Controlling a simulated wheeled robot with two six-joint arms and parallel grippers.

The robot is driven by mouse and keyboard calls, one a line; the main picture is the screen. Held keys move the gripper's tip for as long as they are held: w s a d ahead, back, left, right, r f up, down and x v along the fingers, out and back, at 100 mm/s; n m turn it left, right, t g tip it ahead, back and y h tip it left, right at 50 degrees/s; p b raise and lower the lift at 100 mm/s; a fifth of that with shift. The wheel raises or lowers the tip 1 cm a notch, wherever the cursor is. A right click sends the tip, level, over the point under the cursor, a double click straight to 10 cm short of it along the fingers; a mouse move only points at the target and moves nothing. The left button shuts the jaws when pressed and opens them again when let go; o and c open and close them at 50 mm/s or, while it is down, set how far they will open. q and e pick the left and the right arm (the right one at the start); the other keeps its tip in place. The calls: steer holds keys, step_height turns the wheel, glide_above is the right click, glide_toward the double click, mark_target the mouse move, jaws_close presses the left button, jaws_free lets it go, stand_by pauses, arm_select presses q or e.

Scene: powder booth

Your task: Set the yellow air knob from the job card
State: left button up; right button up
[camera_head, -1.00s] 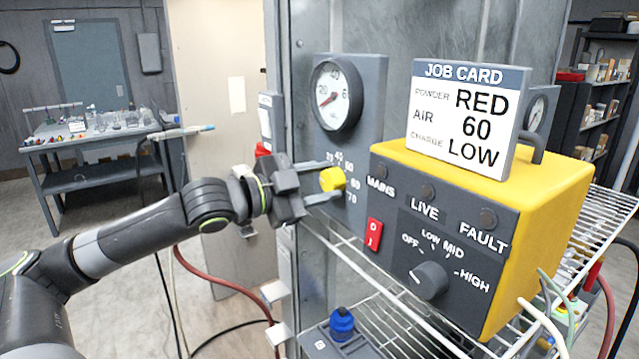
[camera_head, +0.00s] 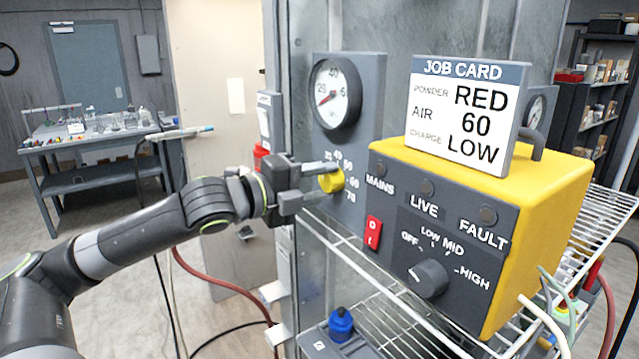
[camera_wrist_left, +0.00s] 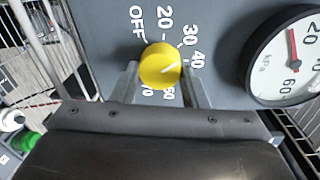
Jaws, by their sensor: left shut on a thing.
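The yellow air knob (camera_head: 331,180) sits on the grey gauge panel, below the round gauge. My left gripper (camera_head: 318,184) is shut on it, with one finger on each side; the wrist view shows the same grip (camera_wrist_left: 160,82). The fingers and palm hide part of the dial numbers. The job card (camera_head: 466,112) stands on the yellow box and reads powder RED, air 60, charge LOW. My right gripper is not in view.
The pressure gauge (camera_head: 336,94) is just above the knob. The yellow control box (camera_head: 545,215) stands close to the right, with a red switch (camera_head: 373,232) and a charge knob (camera_head: 428,278). A wire shelf (camera_head: 410,325) lies below. A red hose (camera_head: 225,287) hangs at the left.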

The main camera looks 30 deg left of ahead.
arm_select(q)
steer(key=m, duration=0.5)
steer(key=shift+f+y+b, duration=0.1)
steer(key=shift+y+b, duration=0.2)
steer(key=m, duration=0.5)
steer(key=shift+a+t+b, duration=0.1)
steer(key=shift+t+b, duration=0.2)
steer(key=m, duration=0.5)
steer(key=shift+w+f+m+b, duration=0.1)
steer(key=shift+m+b, duration=0.2)
steer(key=shift+m, duration=0.1)
steer(key=m, duration=0.5)
steer(key=shift+a+m+t, duration=0.15)
steer(key=shift+m+t, duration=0.15)
steer(key=o, duration=1)
steer(key=shift+w, duration=0.15)
steer(key=shift+f, duration=0.1)
